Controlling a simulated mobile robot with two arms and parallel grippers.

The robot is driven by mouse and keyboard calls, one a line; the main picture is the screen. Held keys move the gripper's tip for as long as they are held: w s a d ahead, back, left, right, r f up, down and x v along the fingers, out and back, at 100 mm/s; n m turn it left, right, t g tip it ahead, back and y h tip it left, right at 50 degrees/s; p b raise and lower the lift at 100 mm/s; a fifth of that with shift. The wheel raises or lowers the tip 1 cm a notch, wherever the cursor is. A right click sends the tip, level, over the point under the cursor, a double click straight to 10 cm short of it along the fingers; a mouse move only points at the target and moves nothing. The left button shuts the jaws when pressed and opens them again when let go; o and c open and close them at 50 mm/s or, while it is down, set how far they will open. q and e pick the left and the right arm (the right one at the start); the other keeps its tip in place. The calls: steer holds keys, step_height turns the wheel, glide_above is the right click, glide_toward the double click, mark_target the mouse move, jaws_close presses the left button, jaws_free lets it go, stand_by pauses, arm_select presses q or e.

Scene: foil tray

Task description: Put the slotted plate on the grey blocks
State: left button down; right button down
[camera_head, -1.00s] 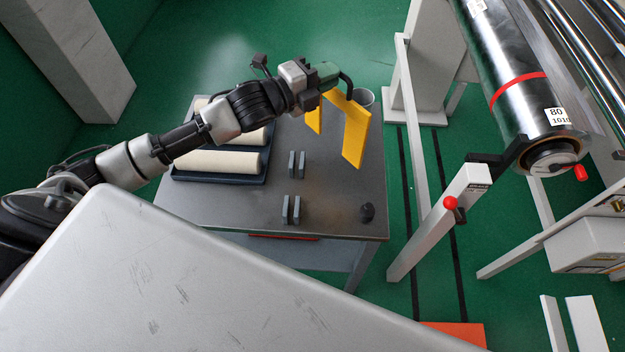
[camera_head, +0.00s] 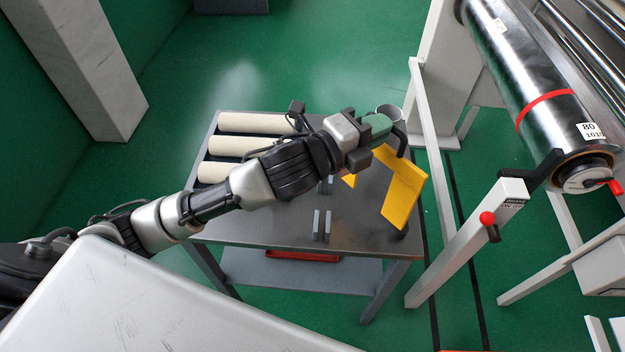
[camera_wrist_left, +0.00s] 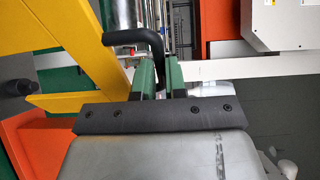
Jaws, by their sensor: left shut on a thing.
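The yellow slotted plate (camera_head: 405,192) hangs from my left gripper (camera_head: 393,137), which is shut on its black bent handle. The plate is tilted, above the right side of the table. In the left wrist view the gripper's green fingers (camera_wrist_left: 160,76) close around the handle, with part of the yellow plate (camera_wrist_left: 88,45) at the left. Small upright grey blocks (camera_head: 322,225) stand in a pair on the table, left of the plate. Another pair (camera_head: 326,187) farther back is partly hidden by my arm. My right gripper is not in view.
Cream rolls (camera_head: 240,145) lie in a dark tray at the table's left. A grey cup (camera_head: 388,111) stands behind the gripper. A dark knob is mostly hidden behind the plate. A machine frame (camera_head: 470,240) with a steel roller (camera_head: 530,85) stands close at the right.

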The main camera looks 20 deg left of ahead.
arm_select(q)
steer(key=w+a+f+p, duration=0.1)
steer(key=a+f+p, duration=0.3)
steer(key=a+f, duration=0.6)
steer(key=shift+w+a, duration=0.15)
steer(key=shift+a, duration=0.05)
steer(key=shift+f, duration=0.2)
steer(key=c, duration=1.6)
jaws_free()
steer(key=shift+f, duration=0.15)
steer(key=o, duration=0.4)
steer(key=shift+o, duration=0.2)
steer(key=shift+a, duration=0.1)
steer(key=b+v, duration=0.3)
steer(key=v, duration=0.9)
steer(key=shift+b, duration=0.35)
